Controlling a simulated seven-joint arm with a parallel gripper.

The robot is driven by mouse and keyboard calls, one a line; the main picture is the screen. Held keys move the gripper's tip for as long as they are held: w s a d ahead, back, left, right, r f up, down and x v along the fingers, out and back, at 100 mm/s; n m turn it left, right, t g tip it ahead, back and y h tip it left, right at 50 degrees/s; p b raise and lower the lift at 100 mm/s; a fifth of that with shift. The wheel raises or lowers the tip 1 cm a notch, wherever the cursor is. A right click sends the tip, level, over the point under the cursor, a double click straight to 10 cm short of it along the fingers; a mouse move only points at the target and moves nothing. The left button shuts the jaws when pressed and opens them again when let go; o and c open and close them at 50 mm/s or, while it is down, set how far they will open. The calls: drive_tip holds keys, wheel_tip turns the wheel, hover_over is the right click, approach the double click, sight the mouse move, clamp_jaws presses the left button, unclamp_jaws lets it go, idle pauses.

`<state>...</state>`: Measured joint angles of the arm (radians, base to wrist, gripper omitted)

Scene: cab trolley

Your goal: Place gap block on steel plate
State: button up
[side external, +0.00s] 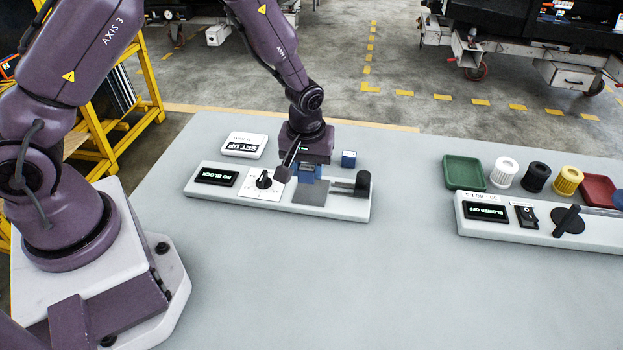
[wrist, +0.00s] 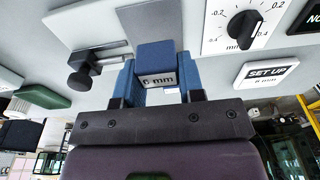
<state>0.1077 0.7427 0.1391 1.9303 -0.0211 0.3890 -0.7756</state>
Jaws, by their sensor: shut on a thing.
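My gripper (side external: 306,172) is shut on a blue gap block, pointing down at the measuring unit. In the wrist view the gap block (wrist: 156,62) sits between the blue fingers, with a label ending in "mm" facing the camera; its digit is hard to read. The grey steel plate (side external: 312,194) lies flat on the unit, right of the dial. In the wrist view the steel plate (wrist: 150,20) shows just beyond the block. The block is at or over the plate's back edge in the side view; I cannot tell if they touch. My gripper partly hides it there.
The unit's display (side external: 216,177) reads "NO BLOCK". A dial (side external: 264,181) is left of the plate, a black-knobbed clamp (side external: 362,184) right. A blower panel (side external: 540,222) stands right. The front table is clear.

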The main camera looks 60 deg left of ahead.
sight(312, 191)
drive_tip(key=shift+w+f, duration=0.2)
drive_tip(key=shift+f, duration=0.05)
drive_tip(key=shift+w+f, duration=0.15)
drive_tip(key=shift+f, duration=0.75)
drive_tip(key=shift+w+f, duration=0.1)
drive_tip(key=shift+f, duration=0.75)
drive_tip(key=shift+f, duration=0.15)
drive_tip(key=o, duration=1)
drive_tip(key=shift+c, duration=0.2)
